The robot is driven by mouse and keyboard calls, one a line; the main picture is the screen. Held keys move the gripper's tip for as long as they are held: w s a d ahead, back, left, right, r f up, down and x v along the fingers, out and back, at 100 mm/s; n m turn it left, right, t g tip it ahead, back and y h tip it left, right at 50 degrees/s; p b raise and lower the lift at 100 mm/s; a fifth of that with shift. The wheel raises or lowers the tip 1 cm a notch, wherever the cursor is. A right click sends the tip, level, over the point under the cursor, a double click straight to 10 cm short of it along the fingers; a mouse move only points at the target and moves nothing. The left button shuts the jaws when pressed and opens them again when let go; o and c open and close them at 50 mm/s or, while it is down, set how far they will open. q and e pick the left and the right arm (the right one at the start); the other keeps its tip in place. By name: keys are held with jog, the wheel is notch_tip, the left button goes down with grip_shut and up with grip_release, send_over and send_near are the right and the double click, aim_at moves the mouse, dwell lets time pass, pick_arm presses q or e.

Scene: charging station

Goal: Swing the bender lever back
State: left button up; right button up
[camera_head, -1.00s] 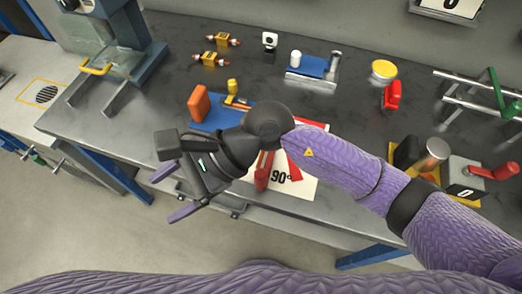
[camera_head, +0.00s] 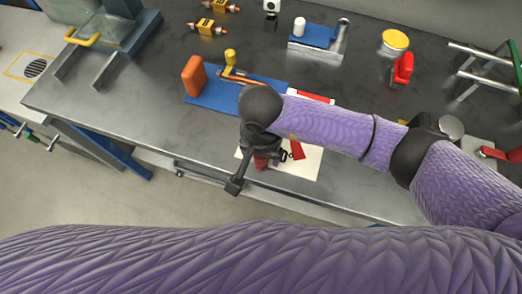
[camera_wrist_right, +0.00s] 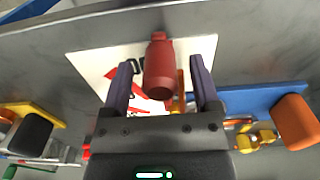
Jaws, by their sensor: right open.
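The bender (camera_head: 240,92) has a blue base, an orange block and a yellow knob, and sits on the grey bench. Its red lever grip (camera_wrist_right: 158,68) shows in the wrist view, above a white card (camera_wrist_right: 205,50). A bit of the red grip also shows in the head view (camera_head: 261,161) below my right gripper. My right gripper (camera_wrist_right: 161,74) is open, with one purple finger on each side of the red grip. A gap shows on both sides; contact cannot be made out. My left gripper is out of view.
The bench's front edge (camera_head: 205,178) runs close by the card. A blue and silver fixture (camera_head: 318,38), a yellow-topped round part (camera_head: 396,40) and a red lever (camera_head: 403,70) stand farther back. Yellow connectors (camera_head: 207,27) lie at the back left.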

grip_shut()
dwell(1.4)
